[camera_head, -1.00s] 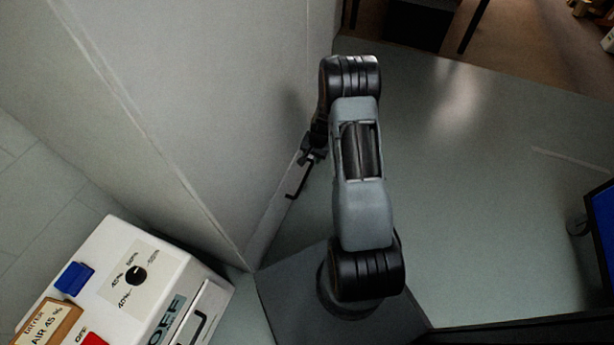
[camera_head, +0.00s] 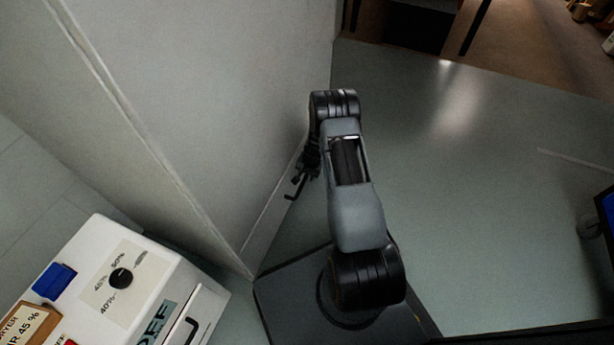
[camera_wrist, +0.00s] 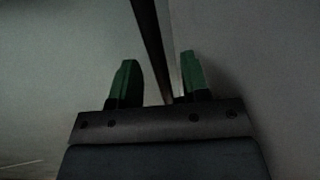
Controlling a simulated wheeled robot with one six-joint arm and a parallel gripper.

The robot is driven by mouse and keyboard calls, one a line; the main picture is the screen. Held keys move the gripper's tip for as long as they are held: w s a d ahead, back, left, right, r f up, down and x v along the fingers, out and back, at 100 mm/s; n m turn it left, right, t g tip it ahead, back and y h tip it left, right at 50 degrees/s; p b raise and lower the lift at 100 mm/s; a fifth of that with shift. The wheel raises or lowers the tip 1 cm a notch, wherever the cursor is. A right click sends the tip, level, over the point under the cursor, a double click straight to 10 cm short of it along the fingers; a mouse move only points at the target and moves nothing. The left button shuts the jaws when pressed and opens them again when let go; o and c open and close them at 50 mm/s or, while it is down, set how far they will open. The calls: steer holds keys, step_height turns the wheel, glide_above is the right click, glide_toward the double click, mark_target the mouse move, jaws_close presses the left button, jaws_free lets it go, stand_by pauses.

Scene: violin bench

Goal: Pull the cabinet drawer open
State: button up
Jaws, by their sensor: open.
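The tall pale grey cabinet (camera_head: 190,90) fills the upper left of the head view. My gripper (camera_head: 305,168) is close to that side, small and partly hidden by my arm. In the wrist view my gripper (camera_wrist: 158,80) has its two green fingers apart. A dark bar (camera_wrist: 148,40) runs between them, apart from both fingers. Pale surfaces lie on both sides of it. I cannot tell whether the drawer stands open.
A white box (camera_head: 90,235) with a dial, a blue button and a dark handle (camera_head: 190,328) stands at the lower left. A blue-screened object (camera_head: 606,215) is at the right edge.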

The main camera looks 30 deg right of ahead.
steer(key=shift+f, duration=0.2)
steer(key=shift+c, duration=0.2)
jaws_close()
stand_by(0.4)
